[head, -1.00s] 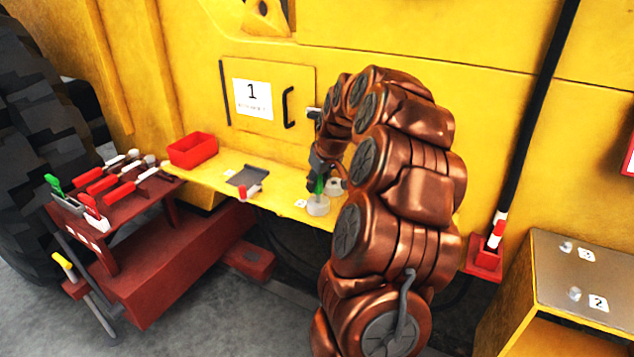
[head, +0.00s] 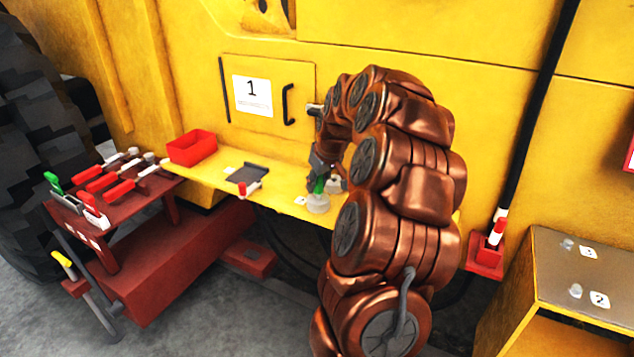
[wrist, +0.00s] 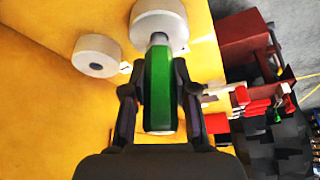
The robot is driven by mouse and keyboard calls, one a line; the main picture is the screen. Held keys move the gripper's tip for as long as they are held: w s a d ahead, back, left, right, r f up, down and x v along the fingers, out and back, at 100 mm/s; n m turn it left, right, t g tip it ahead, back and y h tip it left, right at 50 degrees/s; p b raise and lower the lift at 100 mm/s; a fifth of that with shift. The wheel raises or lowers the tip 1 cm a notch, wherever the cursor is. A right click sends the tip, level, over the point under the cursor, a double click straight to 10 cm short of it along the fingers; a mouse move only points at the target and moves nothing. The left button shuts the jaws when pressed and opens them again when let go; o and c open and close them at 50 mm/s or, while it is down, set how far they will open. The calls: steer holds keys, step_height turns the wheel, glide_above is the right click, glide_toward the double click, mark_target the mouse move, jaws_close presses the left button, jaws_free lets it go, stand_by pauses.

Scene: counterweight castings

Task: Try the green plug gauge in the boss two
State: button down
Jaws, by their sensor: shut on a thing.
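My gripper (wrist: 160,100) is shut on the green handle of the plug gauge (wrist: 158,88), and the gripper also shows in the head view (head: 322,172). The gauge's grey end points at a pale round boss (wrist: 160,18) and meets or overlaps its edge in the wrist view. In the head view the green gauge (head: 319,186) stands just above this boss (head: 318,204) on the yellow ledge. I cannot tell whether the tip is inside the bore. A second pale boss (wrist: 96,56) with a dark hole stands beside it. The small label (head: 300,201) near the front boss is unreadable.
A red bin (head: 192,148), a dark plate (head: 247,173) and a small red-and-white piece (head: 249,189) lie on the ledge to the left. A dark red rack (head: 125,195) holds several gauges. A stand (head: 585,270) with labels 3 and 2 is at right.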

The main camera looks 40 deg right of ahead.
steer(key=shift+f+b, duration=0.45)
steer(key=shift+f, duration=0.35)
stand_by(1.4)
steer(key=c, duration=0.8)
jaws_free()
steer(key=shift+c, duration=0.2)
steer(key=shift+r, duration=0.1)
steer(key=w+r+p+v, duration=0.1)
steer(key=w+p+v, duration=0.1)
steer(key=v, duration=0.9)
steer(key=w+d+r+p+v, duration=0.1)
steer(key=w+p+v, duration=0.1)
steer(key=v, duration=1)
steer(key=shift+w, duration=0.25)
steer(key=shift+a, duration=0.1)
